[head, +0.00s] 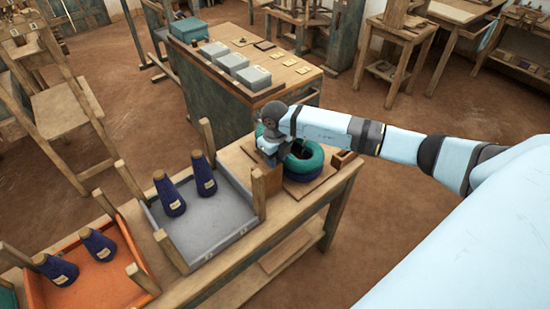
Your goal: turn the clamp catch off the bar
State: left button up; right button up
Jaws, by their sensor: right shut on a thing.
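My right arm comes in from the right, and my right gripper (270,153) points down at the left side of a teal ring-shaped coil (306,160). The gripper is shut on the coil's rim as far as I can see; its fingertips are mostly hidden by the hand. The coil lies over a dark blue one on a wooden board (312,189) on the bench. I cannot make out a clamp catch or a bar. My left gripper is not in view.
A grey tray (222,231) with dark blue cones and an orange tray (92,285) with more cones share the bench, with wooden posts at their corners. A small wooden box (344,158) stands right of the coil. Behind is a cabinet (213,109) with grey boxes.

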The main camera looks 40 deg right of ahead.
jog(key=n+b, duration=0.3)
jog(key=shift+w+d+f+n, duration=0.1)
jog(key=shift+d+f+n, duration=0.1)
jog(key=shift+n, duration=0.1)
jog(key=n+b, duration=0.4)
jog(key=shift+w+d+n, duration=0.1)
jog(key=shift+n, duration=0.2)
jog(key=n+b, duration=0.2)
jog(key=n, duration=0.1)
jog(key=n+b, duration=0.2)
jog(key=n, duration=0.1)
jog(key=shift+w+d+r+b, duration=0.1)
jog(key=shift+w+b, duration=0.1)
jog(key=shift+b, duration=0.2)
jog(key=shift+n+b, duration=0.55)
jog(key=shift+n, duration=0.45)
jog(key=shift+w+r+n, duration=0.1)
jog(key=shift+r+n, duration=0.05)
jog(key=shift+n, duration=0.25)
pick_arm(q)
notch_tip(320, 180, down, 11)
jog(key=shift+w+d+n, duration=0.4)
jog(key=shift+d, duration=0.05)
jog(key=shift+b, duration=0.3)
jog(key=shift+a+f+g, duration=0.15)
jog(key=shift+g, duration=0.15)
